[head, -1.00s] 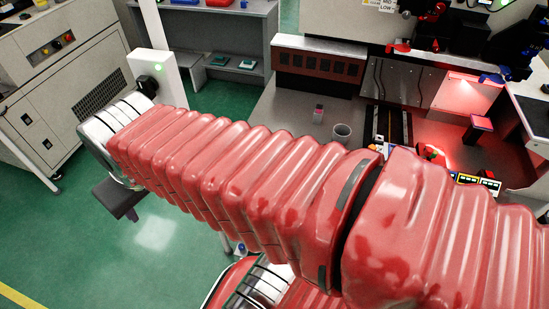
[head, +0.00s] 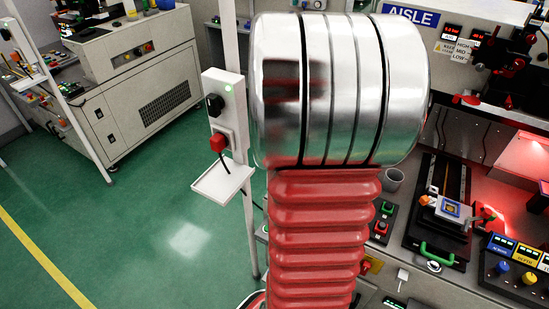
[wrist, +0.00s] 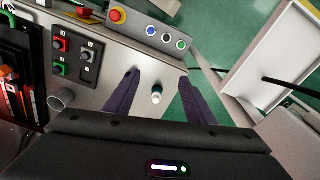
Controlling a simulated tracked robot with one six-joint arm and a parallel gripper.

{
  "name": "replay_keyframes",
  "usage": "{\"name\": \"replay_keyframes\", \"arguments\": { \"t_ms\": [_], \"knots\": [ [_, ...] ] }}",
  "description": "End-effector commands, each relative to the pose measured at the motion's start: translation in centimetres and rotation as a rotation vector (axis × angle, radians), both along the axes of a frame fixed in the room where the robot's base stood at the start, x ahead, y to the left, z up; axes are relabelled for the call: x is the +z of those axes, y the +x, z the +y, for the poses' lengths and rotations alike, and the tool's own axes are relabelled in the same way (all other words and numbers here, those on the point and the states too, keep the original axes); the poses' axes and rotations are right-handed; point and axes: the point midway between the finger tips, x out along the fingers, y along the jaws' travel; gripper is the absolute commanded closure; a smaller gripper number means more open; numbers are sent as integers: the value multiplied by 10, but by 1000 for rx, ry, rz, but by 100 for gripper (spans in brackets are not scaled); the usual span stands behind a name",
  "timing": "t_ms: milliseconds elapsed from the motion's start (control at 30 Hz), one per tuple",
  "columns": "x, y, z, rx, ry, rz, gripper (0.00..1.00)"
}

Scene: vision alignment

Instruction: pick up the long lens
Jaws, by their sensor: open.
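My gripper (wrist: 160,77) shows in the wrist view, its two dark fingers spread wide apart and empty. Between them, apart from both, a small pale upright piece with a dark green part (wrist: 157,93) stands on the grey bench top (wrist: 140,65) near its edge. I cannot tell for sure whether it is the long lens; no other thing is clearly a long lens. In the head view my red and silver arm covers the middle, and the gripper is hidden.
A grey cup (wrist: 62,99) stands left of the fingers; it also shows in the head view (head: 393,179). A button panel (wrist: 150,33) lies beyond the fingers. A white tray (head: 222,180) on a post stands left of my arm. Green floor is open at left.

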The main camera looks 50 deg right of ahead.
Motion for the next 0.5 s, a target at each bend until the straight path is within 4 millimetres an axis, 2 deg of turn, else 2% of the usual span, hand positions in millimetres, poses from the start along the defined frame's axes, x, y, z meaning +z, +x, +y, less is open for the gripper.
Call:
{"name": "replay_keyframes", "arguments": {
  "t_ms": [33,100,300,400,500],
  "knots": [
    [-9,-7,-17,-59,7,8,50],
    [-20,-14,-39,-143,12,14,50],
    [-46,-35,-98,-386,6,14,50],
    [-54,-40,-123,-510,-9,3,50],
    [-54,-39,-136,-596,-25,-13,50]
  ]
}}
